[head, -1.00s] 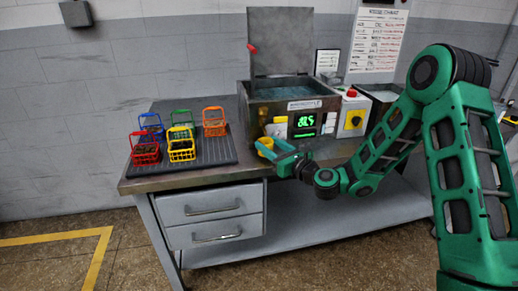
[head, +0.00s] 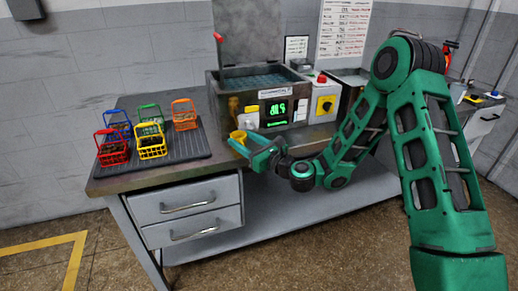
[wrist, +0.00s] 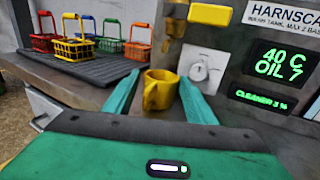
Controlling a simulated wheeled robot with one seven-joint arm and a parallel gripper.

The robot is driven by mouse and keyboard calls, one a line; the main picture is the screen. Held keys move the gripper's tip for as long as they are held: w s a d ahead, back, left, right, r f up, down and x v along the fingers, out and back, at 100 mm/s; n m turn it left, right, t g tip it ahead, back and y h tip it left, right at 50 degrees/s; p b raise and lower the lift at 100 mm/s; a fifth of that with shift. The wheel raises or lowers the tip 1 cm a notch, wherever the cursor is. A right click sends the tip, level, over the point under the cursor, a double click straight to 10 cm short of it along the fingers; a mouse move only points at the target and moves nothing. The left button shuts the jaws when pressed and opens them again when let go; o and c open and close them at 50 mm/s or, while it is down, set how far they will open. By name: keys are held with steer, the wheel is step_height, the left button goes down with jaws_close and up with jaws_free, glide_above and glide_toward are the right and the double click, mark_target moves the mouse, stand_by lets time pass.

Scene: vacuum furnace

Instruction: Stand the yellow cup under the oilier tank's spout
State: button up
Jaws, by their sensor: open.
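The yellow cup (wrist: 160,90) stands upright on the bench in front of a tank (head: 216,92). It also shows in the head view (head: 238,136). My gripper (head: 254,147) is open, with one finger on each side of the cup in the wrist view; whether the fingers touch it I cannot tell. A brass-coloured fitting, perhaps the spout, (wrist: 174,22) is above and behind the cup. The tank's display (wrist: 284,64) reads 40 C, OIL 7, cleaner 3 %. The tank's lid stands open and liquid shows inside.
Several coloured wire baskets (head: 152,147) stand on a dark ribbed mat (head: 190,156) to the left. A white box with a yellow switch (head: 325,105) is right of the tank. Another open basin (head: 349,75) lies further right, partly behind my arm. Drawers (head: 188,200) hang below the bench.

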steer(key=v, duration=1)
steer(key=shift+s+d, duration=0.25)
steer(key=shift+r, duration=0.1)
